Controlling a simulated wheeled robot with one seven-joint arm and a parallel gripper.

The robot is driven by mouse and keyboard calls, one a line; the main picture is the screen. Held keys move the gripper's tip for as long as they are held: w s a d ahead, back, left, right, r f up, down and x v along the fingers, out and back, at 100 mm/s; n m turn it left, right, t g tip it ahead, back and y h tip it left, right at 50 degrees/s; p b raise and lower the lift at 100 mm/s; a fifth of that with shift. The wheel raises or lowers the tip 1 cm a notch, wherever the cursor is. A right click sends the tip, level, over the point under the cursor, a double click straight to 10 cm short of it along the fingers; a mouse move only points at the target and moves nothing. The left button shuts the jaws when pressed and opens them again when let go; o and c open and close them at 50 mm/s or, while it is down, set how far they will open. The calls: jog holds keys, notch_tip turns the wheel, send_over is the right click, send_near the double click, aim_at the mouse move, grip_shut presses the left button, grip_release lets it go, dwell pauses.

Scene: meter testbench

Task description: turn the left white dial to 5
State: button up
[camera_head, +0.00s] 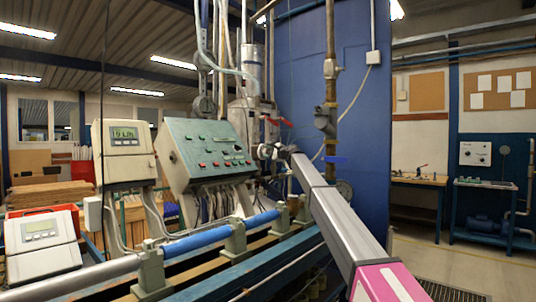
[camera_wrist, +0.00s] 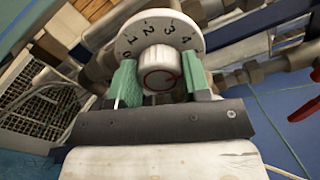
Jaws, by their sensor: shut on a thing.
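The white dial (camera_wrist: 152,32) is in the upper middle of the wrist view, a round plate with black numbers; 1, 2, 3 and 4 are readable. Its white ridged knob (camera_wrist: 160,69) has a red ring on its face. My gripper (camera_wrist: 160,75) has a green finger on each side of the knob and is shut on it. The lower part of the plate is hidden behind the knob and fingers. In the head view, my arm reaches to the pipework right of the green panel, and the dial is too small to make out there.
A green control panel (camera_head: 208,153) with buttons stands left of my arm. Two meters with displays (camera_head: 124,150) (camera_head: 41,244) are further left. Pipes and a red valve handle (camera_wrist: 305,108) lie close to the dial. A blue wall panel (camera_head: 360,110) stands behind.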

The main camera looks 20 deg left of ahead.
jog(key=shift+m, duration=0.6)
jog(key=o, duration=0.9)
jog(key=v, duration=1.1)
jog(key=shift+w, duration=0.1)
